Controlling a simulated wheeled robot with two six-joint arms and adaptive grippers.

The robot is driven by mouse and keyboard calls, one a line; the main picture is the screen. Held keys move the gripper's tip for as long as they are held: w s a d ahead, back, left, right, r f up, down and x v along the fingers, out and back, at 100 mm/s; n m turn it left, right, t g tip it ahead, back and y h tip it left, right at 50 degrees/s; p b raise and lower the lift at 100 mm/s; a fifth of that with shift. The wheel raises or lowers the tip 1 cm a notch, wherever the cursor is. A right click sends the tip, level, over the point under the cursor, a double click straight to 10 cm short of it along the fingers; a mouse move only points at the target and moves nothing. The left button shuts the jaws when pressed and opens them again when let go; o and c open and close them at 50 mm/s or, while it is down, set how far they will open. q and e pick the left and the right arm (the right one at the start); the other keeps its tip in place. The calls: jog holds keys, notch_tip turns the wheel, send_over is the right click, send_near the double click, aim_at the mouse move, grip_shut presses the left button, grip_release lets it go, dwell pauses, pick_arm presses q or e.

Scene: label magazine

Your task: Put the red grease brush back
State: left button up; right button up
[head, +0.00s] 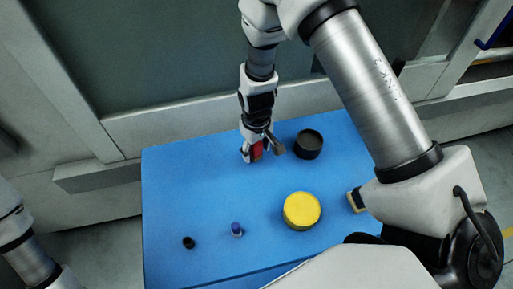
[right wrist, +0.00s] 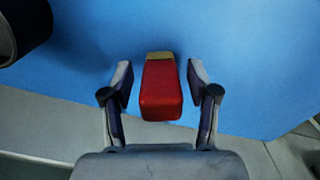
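The red grease brush (right wrist: 161,88) shows in the right wrist view as a red block with a tan end pointing away from me. My right gripper (right wrist: 160,76) is open around it, with one finger on each side and a visible gap to both. In the head view the right gripper (head: 263,147) is low over the far part of the blue table, and a bit of the red brush (head: 257,150) shows between its fingers. Whether the brush touches the table is hard to tell. My left arm shows at the lower left of the head view; its gripper is out of view.
A black cup (head: 308,144) stands close to the right of the gripper. A yellow round tin (head: 301,211), a small blue-topped item (head: 237,229), a small black item (head: 188,242) and a tan block (head: 355,200) are on the blue table (head: 190,185).

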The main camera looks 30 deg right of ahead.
jog(key=shift+s+r, duration=0.1)
jog(key=shift+r, duration=0.6)
notch_tip(320, 180, up, 11)
jog(key=shift+f+b, duration=0.15)
jog(key=shift+b, duration=0.95)
jog(key=shift+r, duration=0.2)
